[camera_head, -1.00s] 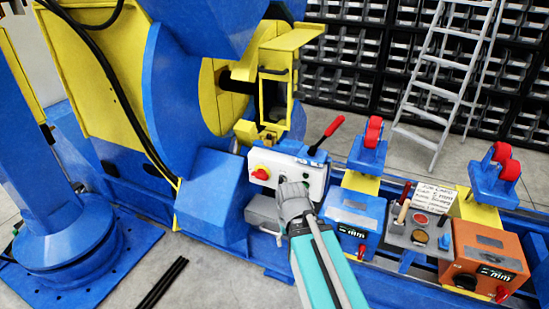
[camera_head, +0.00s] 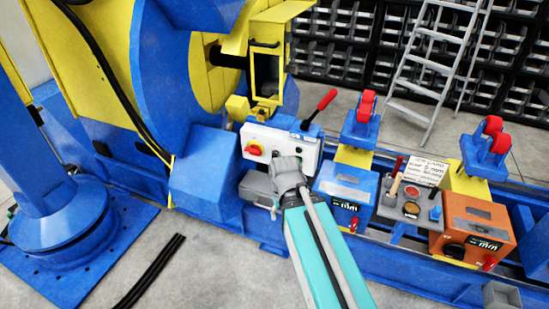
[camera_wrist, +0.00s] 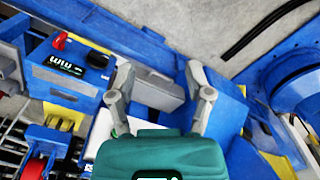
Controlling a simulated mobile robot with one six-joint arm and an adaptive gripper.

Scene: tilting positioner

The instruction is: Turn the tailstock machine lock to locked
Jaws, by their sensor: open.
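A white control box (camera_head: 282,141) stands at the centre of the head view, on the blue machine. It bears a red rotary knob on a yellow plate (camera_head: 254,149) at its left and smaller controls to the right. I cannot tell for certain which control is the tailstock machine lock. My gripper (camera_head: 287,166) is in front of the box's lower right part and hides some of it. In the wrist view my gripper (camera_wrist: 160,88) has its two fingers spread apart, with nothing held between them. A sliver of the white box (camera_wrist: 103,130) shows beside the left finger there.
A red-handled lever (camera_head: 320,107) rises behind the white box. A grey box (camera_head: 257,188) sits below it. A blue box (camera_head: 346,187), a grey button panel (camera_head: 411,205) and an orange box (camera_head: 477,228) stand to the right. Bare floor (camera_head: 205,265) lies front left.

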